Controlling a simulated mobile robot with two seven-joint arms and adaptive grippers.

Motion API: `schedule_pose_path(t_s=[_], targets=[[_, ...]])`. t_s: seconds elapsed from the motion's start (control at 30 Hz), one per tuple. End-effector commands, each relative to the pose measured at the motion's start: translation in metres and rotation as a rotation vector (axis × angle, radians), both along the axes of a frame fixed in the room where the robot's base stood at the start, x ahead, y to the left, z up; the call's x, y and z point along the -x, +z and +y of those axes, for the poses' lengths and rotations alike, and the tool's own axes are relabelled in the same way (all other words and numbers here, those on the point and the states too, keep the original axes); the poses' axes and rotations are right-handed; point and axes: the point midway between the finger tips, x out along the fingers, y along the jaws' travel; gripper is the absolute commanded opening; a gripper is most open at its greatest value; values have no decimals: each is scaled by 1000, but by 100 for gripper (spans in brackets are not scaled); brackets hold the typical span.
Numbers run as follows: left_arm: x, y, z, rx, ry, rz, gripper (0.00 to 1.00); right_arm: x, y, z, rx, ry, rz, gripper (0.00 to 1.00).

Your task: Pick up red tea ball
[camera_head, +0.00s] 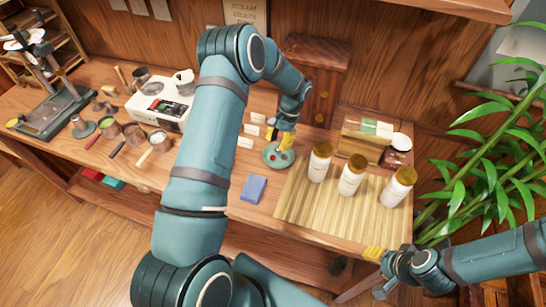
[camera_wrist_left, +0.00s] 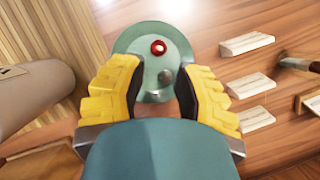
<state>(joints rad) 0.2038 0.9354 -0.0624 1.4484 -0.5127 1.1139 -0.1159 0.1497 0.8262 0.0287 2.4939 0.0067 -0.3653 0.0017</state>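The red tea ball (camera_wrist_left: 158,47) lies on a round green dish (camera_wrist_left: 127,46) in the left wrist view. A darker grey-green ball (camera_wrist_left: 165,74) sits close to it, nearer my fingers. The dish also shows in the head view (camera_head: 268,161), under my left gripper (camera_head: 283,138). In the left wrist view the two yellow fingers of my left gripper (camera_wrist_left: 158,78) stand apart over the near part of the dish, with nothing held between them. The red ball is just beyond their tips. My right gripper (camera_head: 374,254) is low at the table's front right edge, small in view.
Three white bottles with brown caps (camera_head: 351,176) stand on a bamboo mat (camera_head: 300,208) right of the dish. A blue block (camera_head: 253,188) lies in front of the dish. Small white cards (camera_head: 251,129) stand left of it. A wooden cabinet (camera_head: 318,70) rises behind.

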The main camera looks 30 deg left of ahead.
Motion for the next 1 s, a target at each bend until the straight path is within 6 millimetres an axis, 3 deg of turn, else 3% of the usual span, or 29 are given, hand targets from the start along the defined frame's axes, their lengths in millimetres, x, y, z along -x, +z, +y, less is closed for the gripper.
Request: schedule_pose_path(t_s=[0.23,0.5,0.83,1.0], targets=[[7,-16,1,0,-2,2,30,0,2,0,0,0,-1,47],[20,-50,4,0,-1,0,30,0,7,0,-1,0,0,47],[22,-56,4,0,-1,-1,30,0,7,0,-1,0,0,47],[22,-56,4,0,-1,-1,7,0,7,0,-1,0,0,47]])
